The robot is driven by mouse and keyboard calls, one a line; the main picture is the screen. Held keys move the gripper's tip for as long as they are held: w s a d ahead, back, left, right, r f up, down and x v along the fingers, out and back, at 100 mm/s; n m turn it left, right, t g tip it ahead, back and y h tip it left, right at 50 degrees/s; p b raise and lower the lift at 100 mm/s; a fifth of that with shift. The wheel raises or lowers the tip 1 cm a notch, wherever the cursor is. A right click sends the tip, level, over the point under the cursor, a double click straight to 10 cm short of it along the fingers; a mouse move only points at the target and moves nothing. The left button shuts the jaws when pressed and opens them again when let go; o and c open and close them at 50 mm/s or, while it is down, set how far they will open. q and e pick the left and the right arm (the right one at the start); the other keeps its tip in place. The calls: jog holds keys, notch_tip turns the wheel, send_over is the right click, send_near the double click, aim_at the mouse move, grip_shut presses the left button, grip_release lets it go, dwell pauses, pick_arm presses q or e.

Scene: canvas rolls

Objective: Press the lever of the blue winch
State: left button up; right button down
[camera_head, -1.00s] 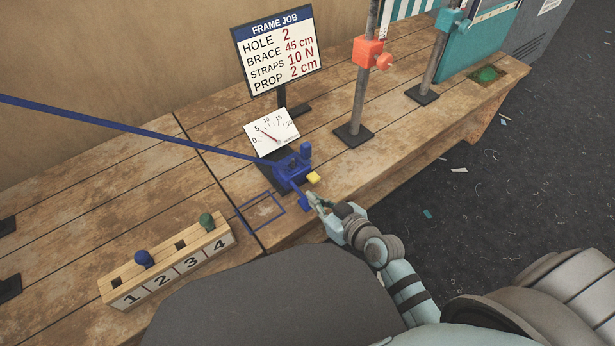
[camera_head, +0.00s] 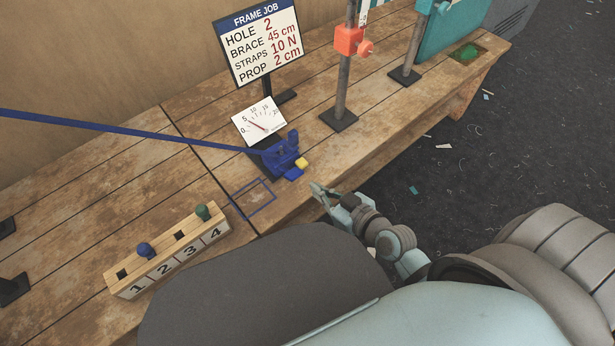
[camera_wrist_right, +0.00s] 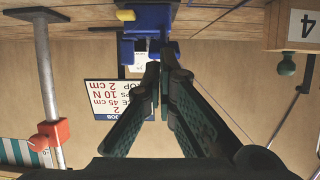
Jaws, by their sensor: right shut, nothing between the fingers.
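The blue winch (camera_head: 275,158) stands near the front of the bench, with a blue strap (camera_head: 130,130) running from it to the left. A short blue lever plate (camera_head: 294,174) sticks out at its front, beside a yellow tab (camera_head: 301,163). My right gripper (camera_head: 314,187) is shut and empty at the bench's front edge, in front of the winch and apart from it. In the right wrist view, the fingertips (camera_wrist_right: 165,55) point towards the winch (camera_wrist_right: 148,18) and overlap its lower part. My left gripper is not in view.
A red clamp on a post (camera_head: 352,41) stands right. A numbered peg block (camera_head: 168,262) stands left. A blue outlined rectangle (camera_head: 253,196) marks bare bench.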

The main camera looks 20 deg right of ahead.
jog(key=v, duration=0.4)
jog(key=shift+s+d+f, duration=0.1)
jog(key=shift+s+f, duration=0.25)
